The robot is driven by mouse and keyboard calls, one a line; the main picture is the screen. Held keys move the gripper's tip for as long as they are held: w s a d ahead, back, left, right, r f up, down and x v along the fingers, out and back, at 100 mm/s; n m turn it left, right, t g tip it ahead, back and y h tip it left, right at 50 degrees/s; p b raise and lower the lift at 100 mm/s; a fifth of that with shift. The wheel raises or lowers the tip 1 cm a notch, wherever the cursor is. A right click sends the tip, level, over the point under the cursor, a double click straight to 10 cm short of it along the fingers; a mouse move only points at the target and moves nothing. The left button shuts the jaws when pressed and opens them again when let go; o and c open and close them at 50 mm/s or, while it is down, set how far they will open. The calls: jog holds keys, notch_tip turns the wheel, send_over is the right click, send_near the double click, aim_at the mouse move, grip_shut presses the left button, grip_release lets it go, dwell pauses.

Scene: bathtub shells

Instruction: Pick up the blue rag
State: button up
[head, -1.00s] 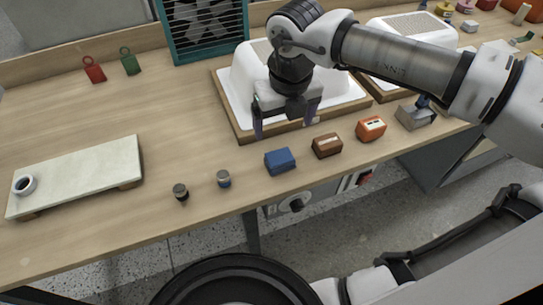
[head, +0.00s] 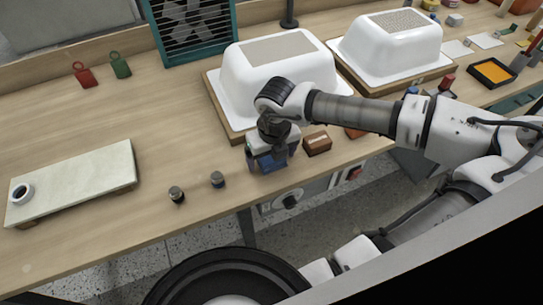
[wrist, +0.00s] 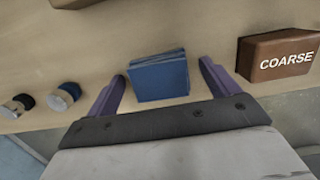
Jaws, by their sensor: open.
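The blue rag (wrist: 158,78) is a folded block lying on the wooden bench near its front edge. In the wrist view it sits between the two purple fingers of my gripper (wrist: 163,88), with a small gap on each side. In the head view my gripper (head: 268,164) is down over the rag (head: 268,160), which is mostly hidden behind it. The fingers are open, one on each side of the rag.
A brown COARSE block (wrist: 277,55) lies close to the right of the rag. White tub shells (head: 275,75) on wooden boards stand behind. A pale slab (head: 75,182) is far left.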

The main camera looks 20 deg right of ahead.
jog(key=c, duration=1.1)
jog(key=shift+o, duration=0.2)
notch_tip(320, 180, up, 20)
jog(key=p, duration=0.9)
jog(key=o, duration=0.5)
jog(key=shift+c, duration=0.2)
jog(key=c, duration=0.4)
jog(key=shift+w+d, duration=0.1)
